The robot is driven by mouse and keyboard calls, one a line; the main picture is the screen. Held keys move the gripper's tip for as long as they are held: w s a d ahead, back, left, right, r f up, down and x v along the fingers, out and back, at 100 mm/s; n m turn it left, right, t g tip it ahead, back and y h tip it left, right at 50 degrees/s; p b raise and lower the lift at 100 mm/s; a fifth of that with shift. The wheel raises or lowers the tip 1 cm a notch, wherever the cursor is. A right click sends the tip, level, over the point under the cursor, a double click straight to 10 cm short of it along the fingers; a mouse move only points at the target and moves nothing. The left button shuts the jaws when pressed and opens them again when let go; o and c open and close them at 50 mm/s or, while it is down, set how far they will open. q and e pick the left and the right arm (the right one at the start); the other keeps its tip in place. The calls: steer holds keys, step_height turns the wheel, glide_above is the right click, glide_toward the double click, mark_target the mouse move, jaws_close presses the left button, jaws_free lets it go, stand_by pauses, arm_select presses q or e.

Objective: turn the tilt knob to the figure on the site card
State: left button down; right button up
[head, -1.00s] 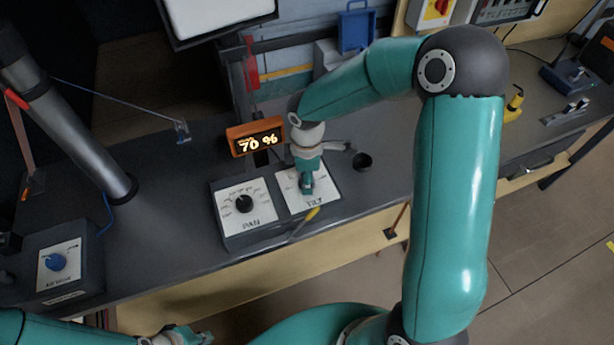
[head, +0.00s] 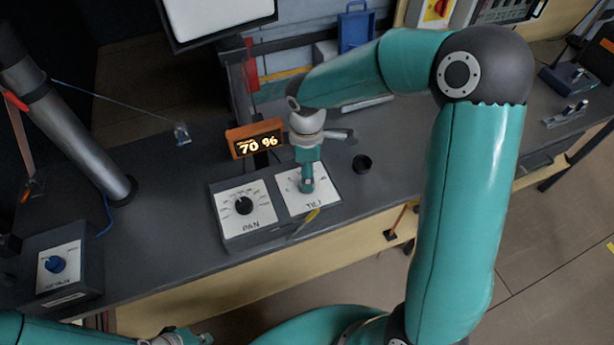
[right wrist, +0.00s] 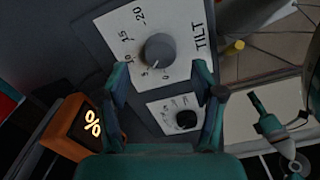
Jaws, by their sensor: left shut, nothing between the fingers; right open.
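The tilt knob (right wrist: 158,50) is a round grey knob on a white plate (right wrist: 185,20) marked TILT, with printed figures including 15 and 20. Its exact pointer setting is unclear. In the head view, my right gripper hides the knob on the tilt plate (head: 326,199). My right gripper (head: 306,186) points down over that plate. In the right wrist view, its fingers (right wrist: 160,78) are open and apart, with the knob just beyond the tips and not gripped. My left gripper (head: 187,337) is shut and empty at the bottom left, away from the desk controls. I cannot make out a site card.
The pan knob (head: 243,205) is black, on the plate left of tilt. An orange display (head: 255,139) behind reads 70 %. A blue knob (head: 56,263) sits on a box at far left. A dark round object (head: 362,163) lies right of the tilt plate.

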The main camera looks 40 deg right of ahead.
step_height(320, 180, up, 8)
stand_by(0.7)
